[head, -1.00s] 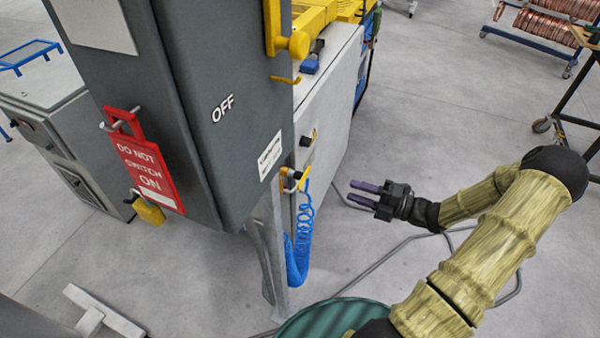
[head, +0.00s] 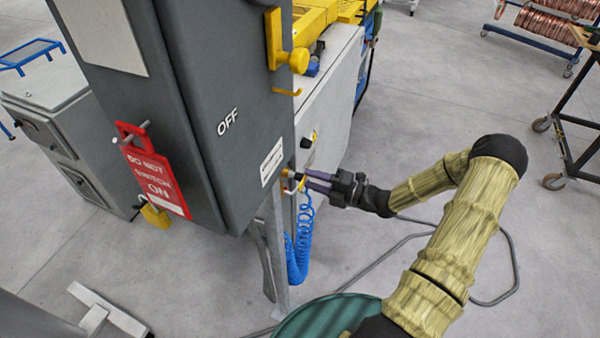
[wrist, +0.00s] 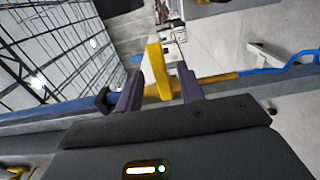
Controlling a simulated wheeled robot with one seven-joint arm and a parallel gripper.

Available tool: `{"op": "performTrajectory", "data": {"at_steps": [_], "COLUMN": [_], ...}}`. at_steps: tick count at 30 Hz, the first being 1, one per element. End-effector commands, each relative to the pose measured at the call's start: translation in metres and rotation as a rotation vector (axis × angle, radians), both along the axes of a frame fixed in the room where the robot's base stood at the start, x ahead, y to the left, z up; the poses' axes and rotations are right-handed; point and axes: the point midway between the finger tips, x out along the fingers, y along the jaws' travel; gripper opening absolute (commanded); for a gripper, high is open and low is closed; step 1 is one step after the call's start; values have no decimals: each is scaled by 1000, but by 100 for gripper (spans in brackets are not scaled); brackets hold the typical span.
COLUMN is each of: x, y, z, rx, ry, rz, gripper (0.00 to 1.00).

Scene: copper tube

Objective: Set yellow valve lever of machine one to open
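The yellow valve lever (wrist: 158,70) stands between the two purple fingers of my gripper (wrist: 160,84) in the wrist view. A small gap shows on each side of it, so the fingers look open around the lever and not closed on it. In the head view, my gripper (head: 313,182) reaches in from the right to the valve below the grey cabinet's corner. There the fingers cover most of the lever, and only a bit of yellow (head: 302,185) shows. The blue coiled hose (head: 299,245) hangs below the valve.
The grey cabinet (head: 215,170) marked OFF stands close left of the gripper, with a red tag (head: 155,178) on it. A yellow knob (head: 298,60) is above. A white machine panel (head: 335,95) is behind. A green round top (head: 325,318) is below the arm.

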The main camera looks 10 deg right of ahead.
Motion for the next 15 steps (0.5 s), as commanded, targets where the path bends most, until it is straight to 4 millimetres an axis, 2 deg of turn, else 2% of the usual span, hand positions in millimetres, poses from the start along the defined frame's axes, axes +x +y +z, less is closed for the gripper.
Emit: {"op": "performTrajectory", "data": {"at_steps": [3, 6, 15], "x": [12, 20, 28], "y": [19, 29, 38], "z": [2, 2, 0], "rx": [1, 0, -1], "ry": [2, 0, 1], "rz": [4, 3, 0], "gripper": [38, 38, 38]}}
